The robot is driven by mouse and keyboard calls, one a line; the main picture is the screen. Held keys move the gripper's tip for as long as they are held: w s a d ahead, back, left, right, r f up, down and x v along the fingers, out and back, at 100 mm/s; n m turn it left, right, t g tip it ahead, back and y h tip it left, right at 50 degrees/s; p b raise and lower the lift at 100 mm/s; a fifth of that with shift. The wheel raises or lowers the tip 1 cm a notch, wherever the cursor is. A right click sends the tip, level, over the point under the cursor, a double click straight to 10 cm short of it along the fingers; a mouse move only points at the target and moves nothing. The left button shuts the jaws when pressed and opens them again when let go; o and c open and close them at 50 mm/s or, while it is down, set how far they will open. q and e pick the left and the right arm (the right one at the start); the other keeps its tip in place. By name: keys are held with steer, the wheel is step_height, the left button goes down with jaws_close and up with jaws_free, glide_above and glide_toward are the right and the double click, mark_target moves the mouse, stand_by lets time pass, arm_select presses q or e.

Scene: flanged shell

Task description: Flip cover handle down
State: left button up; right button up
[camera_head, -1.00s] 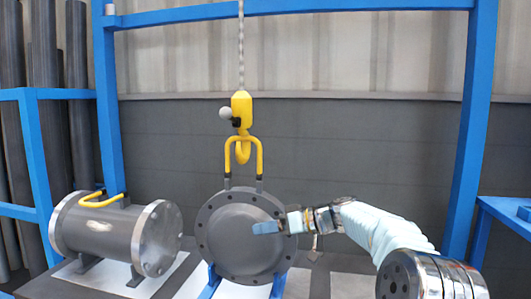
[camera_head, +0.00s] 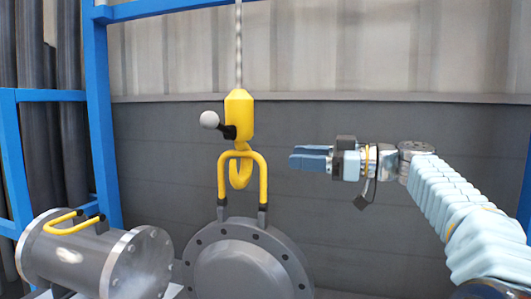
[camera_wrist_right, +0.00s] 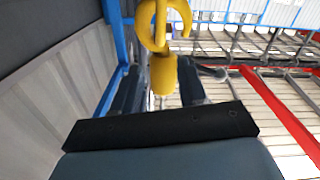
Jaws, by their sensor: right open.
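The round grey flanged cover (camera_head: 245,265) has a yellow U-shaped handle (camera_head: 263,180) standing upright on its top edge. A yellow crane hook (camera_head: 240,115) hangs on a chain above it, with its curved end overlapping the handle's top bar. I cannot tell whether the hook bears on the handle. My right gripper (camera_head: 293,159) is open and empty, to the right of the handle and apart from it, pointing left. In the right wrist view, the yellow hook (camera_wrist_right: 163,72) appears ahead, between the fingers of the right gripper (camera_wrist_right: 160,92). My left gripper is out of view.
A grey flanged shell (camera_head: 75,258) with its own yellow handle (camera_head: 72,222) lies at the lower left. A grey ball on a black stub (camera_head: 210,120) juts left from the hook block. Blue frame posts (camera_head: 100,110) stand at the left.

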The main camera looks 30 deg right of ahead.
steer(key=p+x, duration=0.1)
steer(key=x, duration=0.7)
steer(key=shift+w+a+p, duration=0.25)
steer(key=shift+a+p, duration=0.05)
steer(key=shift+p, duration=0.05)
steer(key=shift+c, duration=0.3)
jaws_close()
